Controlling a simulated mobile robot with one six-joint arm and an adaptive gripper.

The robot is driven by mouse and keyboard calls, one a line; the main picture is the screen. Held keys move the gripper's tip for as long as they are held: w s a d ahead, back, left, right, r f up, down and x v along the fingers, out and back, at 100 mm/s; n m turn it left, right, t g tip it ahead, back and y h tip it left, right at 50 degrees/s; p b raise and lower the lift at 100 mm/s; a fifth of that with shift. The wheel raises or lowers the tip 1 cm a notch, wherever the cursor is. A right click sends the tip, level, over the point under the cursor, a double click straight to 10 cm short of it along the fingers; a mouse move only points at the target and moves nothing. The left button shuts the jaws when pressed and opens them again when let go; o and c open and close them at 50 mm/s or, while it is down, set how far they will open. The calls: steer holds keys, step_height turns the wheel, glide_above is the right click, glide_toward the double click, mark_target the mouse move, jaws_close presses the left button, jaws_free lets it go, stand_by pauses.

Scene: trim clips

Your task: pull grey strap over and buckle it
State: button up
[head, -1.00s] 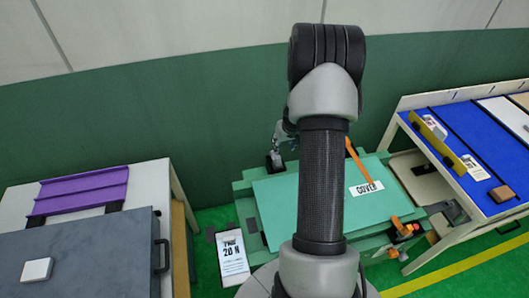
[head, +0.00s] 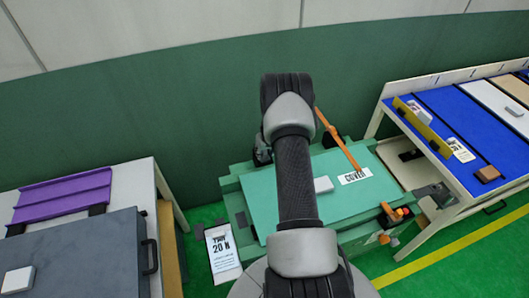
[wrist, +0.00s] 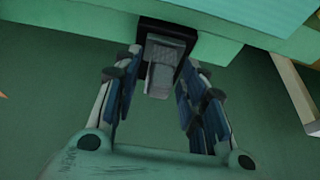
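A teal case with a flat cover (head: 345,200) labelled COVER sits in the middle of the head view. In the wrist view, a grey strap end (wrist: 163,75) hangs from a black mount (wrist: 182,30) at the case's edge. My gripper (wrist: 163,58) is open, with its fingers on either side of the grey piece. I cannot tell whether they touch it. An orange strap (head: 338,140) runs onto the cover, and an orange buckle piece (head: 392,215) sits at the near right edge.
A pale block (head: 322,184) lies on the cover beside my arm. A sign reading 20 N (head: 221,248) is at the near left. A grey box (head: 75,255) and purple tray (head: 62,197) stand left; a blue-topped bench (head: 440,125) stands right. Green floor shows between.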

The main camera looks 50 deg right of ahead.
steer(key=shift+w+f, duration=0.1)
steer(key=shift+f, duration=0.15)
steer(key=shift+c, duration=0.5)
jaws_close()
